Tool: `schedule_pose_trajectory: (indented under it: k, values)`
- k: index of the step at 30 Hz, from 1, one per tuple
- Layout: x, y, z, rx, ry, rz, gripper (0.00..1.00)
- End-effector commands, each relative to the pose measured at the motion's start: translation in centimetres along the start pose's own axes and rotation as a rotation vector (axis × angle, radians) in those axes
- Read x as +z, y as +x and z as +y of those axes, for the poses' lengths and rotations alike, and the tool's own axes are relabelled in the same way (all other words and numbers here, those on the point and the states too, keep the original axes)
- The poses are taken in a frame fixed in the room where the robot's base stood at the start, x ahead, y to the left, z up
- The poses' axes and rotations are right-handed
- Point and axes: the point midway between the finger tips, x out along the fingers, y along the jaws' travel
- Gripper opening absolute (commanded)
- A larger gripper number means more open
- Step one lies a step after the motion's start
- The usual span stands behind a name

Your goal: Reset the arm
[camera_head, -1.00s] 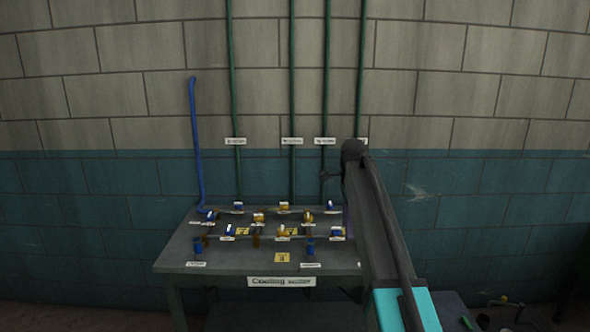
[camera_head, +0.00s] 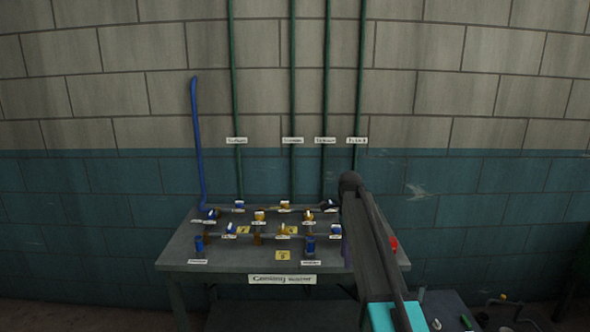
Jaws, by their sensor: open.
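My arm rises from the lower right in the head view, a dark link with a teal section at its base. Its dark upper end stands in front of the right part of the table. My gripper cannot be made out; the arm's own link may hide it. The grey table (camera_head: 225,262) carries low pipes with several blue and yellow valves, such as a yellow one (camera_head: 259,216) and a blue one (camera_head: 310,244). A white sign (camera_head: 282,280) is on its front edge.
Green vertical pipes (camera_head: 293,80) and a blue pipe (camera_head: 197,140) run up the block wall (camera_head: 100,185). A small red thing (camera_head: 394,243) shows just right of my arm. Dark pipework (camera_head: 508,303) stands at the lower right. The space left of the table looks clear.

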Motion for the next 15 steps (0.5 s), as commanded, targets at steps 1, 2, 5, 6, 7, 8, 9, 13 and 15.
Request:
schedule_pose_trajectory:
  k: [1, 2, 5, 6, 7, 8, 9, 13, 15]
  values:
    - [0.0, 2.0, 0.5, 0.023, 0.0, 0.0, 0.51]
    - [0.0, 3.0, 0.7, 0.036, 0.0, 0.0, 0.51]
    - [0.0, 6.6, 1.6, 0.078, 0.0, 0.001, 0.51]
    - [0.0, 8.0, 2.0, 0.095, 0.0, 0.001, 0.51]
    - [0.0, 9.1, 2.4, 0.107, 0.0, 0.001, 0.51]
    - [0.0, 10.1, 2.7, 0.118, 0.0, 0.001, 0.51]
    - [0.0, 11.5, 3.2, 0.134, 0.0, 0.002, 0.51]
    - [-0.1, 15.9, 5.0, 0.181, -0.003, 0.002, 0.51]
    - [-0.1, 18.2, 6.0, 0.204, -0.009, 0.001, 0.51]
